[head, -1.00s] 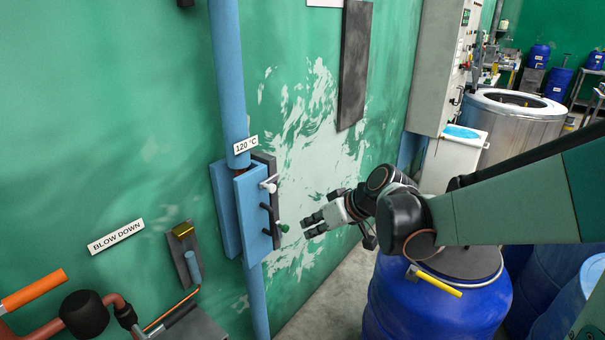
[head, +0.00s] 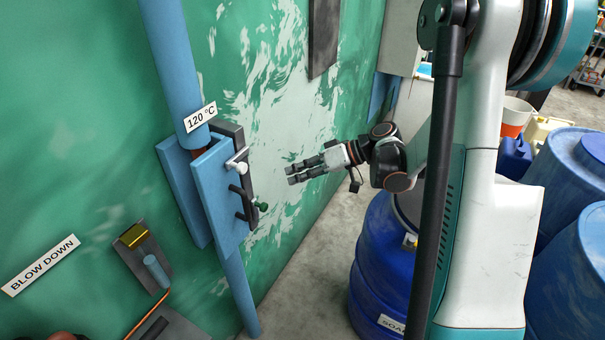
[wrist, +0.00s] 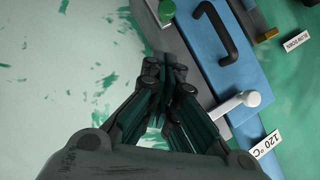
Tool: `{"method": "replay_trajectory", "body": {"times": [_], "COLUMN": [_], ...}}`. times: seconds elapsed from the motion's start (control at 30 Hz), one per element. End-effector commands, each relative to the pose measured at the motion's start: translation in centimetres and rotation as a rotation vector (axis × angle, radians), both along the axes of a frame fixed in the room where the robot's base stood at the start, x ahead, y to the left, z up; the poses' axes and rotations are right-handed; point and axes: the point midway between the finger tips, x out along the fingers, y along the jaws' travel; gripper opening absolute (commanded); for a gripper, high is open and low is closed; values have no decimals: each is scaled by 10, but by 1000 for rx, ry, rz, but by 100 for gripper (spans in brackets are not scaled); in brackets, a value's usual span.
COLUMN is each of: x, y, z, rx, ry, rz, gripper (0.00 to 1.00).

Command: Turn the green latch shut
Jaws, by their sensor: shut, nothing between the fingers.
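The green latch (head: 262,206) is a small knob on the right edge of a blue panel box (head: 215,195) around a blue pipe. It also shows in the wrist view (wrist: 166,10), at the top edge. My gripper (head: 290,174) is shut and empty, in front of the wall, a little right of and above the green latch in the head view. It does not touch the latch. In the wrist view its closed fingertips (wrist: 168,68) show beside the panel's dark edge. The latch's exact turn angle is hard to tell.
A white latch (head: 236,163) sits above the green one, with a black handle (head: 243,203) on the panel. A 120 °C label (head: 200,117) is on the pipe. Blue drums (head: 377,270) stand at right. Clear floor (head: 310,275) lies between panel and drums.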

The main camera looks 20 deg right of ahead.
Motion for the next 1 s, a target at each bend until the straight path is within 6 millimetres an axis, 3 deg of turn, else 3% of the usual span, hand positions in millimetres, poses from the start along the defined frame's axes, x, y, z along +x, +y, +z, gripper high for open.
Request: {"method": "replay_trajectory", "body": {"times": [0.27, 0.4, 0.6, 1.0], "x": [23, 17, 13, 13], "y": [44, 55, 64, 66], "z": [-29, -45, -55, -56], "rx": [-1, -1, -1, -1], "ry": [0, 0, 0, 0], "rz": [3, 1, -1, -1], "gripper": [0, 0, 0, 0]}}
